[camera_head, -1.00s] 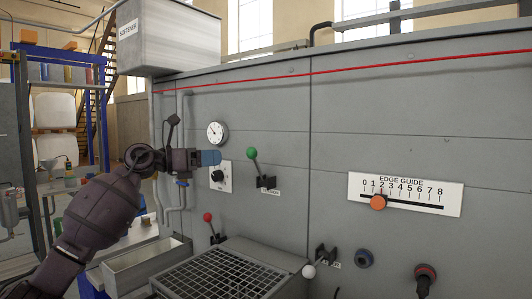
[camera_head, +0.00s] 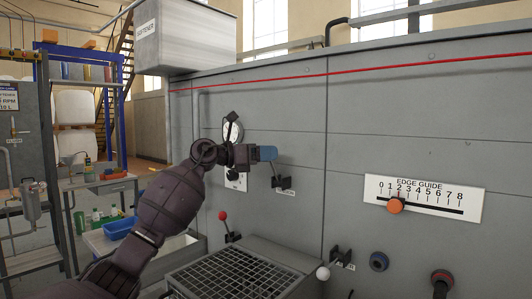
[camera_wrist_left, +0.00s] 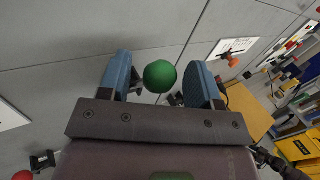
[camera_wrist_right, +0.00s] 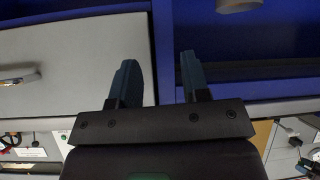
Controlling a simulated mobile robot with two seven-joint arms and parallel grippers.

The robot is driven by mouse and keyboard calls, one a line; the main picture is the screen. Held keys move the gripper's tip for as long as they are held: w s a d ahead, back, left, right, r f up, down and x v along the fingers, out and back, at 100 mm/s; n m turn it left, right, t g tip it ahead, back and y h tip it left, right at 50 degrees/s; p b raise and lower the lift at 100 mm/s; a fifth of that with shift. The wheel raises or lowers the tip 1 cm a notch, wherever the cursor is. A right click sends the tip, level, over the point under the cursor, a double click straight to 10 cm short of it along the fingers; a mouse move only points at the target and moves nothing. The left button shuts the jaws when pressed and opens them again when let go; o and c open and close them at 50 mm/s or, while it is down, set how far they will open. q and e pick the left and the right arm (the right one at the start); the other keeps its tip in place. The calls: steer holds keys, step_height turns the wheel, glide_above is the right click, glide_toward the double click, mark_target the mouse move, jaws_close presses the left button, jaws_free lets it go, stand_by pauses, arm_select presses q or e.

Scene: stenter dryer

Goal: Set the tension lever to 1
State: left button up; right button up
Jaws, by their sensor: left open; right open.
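The lever with the green ball knob (camera_wrist_left: 160,76) stands on the grey machine front; its label in the head view is too small to read. Its bracket (camera_head: 281,183) shows in the head view, while the knob is hidden behind my left gripper (camera_head: 266,153). In the left wrist view my left gripper (camera_wrist_left: 164,80) is open, with the green knob in line with the gap between its blue fingers. I see no contact with the knob. My right gripper (camera_wrist_right: 160,82) is open and empty in its wrist view; it is not in the head view.
A red-knobbed lever (camera_head: 223,216) and a white-knobbed lever (camera_head: 323,272) stand lower on the machine. The EDGE GUIDE scale (camera_head: 425,197) has its orange slider (camera_head: 395,205) near 2. A grating (camera_head: 235,274) juts out below. A grey panel (camera_wrist_right: 75,65) faces my right gripper.

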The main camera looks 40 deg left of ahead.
arm_select(q)
steer(key=shift+w+d, duration=0.15)
arm_select(e)
steer(key=shift+w+r, duration=0.2)
steer(key=shift+w, duration=0.1)
